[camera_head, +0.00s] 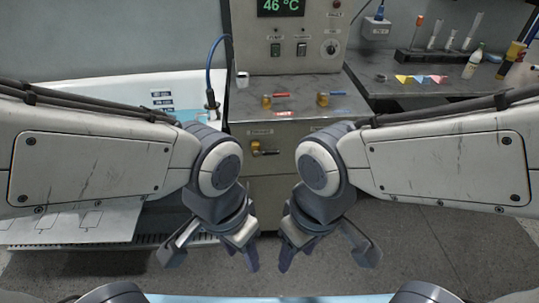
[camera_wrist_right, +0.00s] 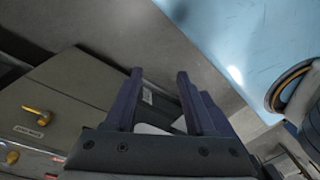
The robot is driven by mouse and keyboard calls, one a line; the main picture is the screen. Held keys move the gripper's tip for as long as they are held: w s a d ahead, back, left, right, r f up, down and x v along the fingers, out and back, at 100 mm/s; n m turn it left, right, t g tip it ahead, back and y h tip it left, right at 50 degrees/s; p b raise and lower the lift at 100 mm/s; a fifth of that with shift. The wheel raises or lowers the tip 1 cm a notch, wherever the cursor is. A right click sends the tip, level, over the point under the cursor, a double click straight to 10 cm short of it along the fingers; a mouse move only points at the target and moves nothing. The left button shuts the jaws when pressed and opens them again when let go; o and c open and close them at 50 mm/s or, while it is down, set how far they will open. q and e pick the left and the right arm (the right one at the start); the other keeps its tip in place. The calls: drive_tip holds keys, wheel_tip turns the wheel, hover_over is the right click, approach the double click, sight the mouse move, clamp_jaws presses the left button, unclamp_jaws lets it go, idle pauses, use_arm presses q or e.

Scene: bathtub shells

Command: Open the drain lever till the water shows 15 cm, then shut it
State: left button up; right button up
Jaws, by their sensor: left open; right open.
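The drain lever (camera_head: 262,151) appears to be the brass handle on the front of the grey cabinet, below a small label; it lies roughly sideways. It also shows in the right wrist view (camera_wrist_right: 37,111). The white bathtub (camera_head: 92,84) stands at the left, with a strip of bluish water (camera_head: 184,114) showing near blue-and-white markings (camera_head: 162,97). I cannot read the water depth; my left arm hides much of the tub. My left gripper (camera_head: 210,260) and right gripper (camera_head: 325,258) are open and empty, lower in the picture than the lever. The right fingers show in the wrist view (camera_wrist_right: 160,75).
The control panel (camera_head: 291,27) shows 46 °C. Red (camera_head: 281,95) and blue (camera_head: 338,93) taps sit on the cabinet top. A blue hose (camera_head: 208,62) hangs by the tub. A side bench (camera_head: 440,83) holds tubes and a bottle (camera_head: 473,62). Floor at the right is clear.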

drive_tip(key=shift+f, duration=0.1)
drive_tip(key=w+a+f+m+t+y+b, duration=0.2)
drive_tip(key=w+a+f+m+b, duration=0.1)
drive_tip(key=w+a+f+b, duration=0.3)
drive_tip(key=m+t+h+b, duration=0.1)
drive_tip(key=m+t+b, duration=1.5)
drive_tip(key=m+b, duration=0.7)
approach(269, 154)
drive_tip(key=n+b, duration=0.2)
drive_tip(key=w, duration=0.7)
drive_tip(key=w+a, duration=0.1)
drive_tip(key=w, duration=0.2)
drive_tip(key=shift+w+b, duration=0.35)
clamp_jaws()
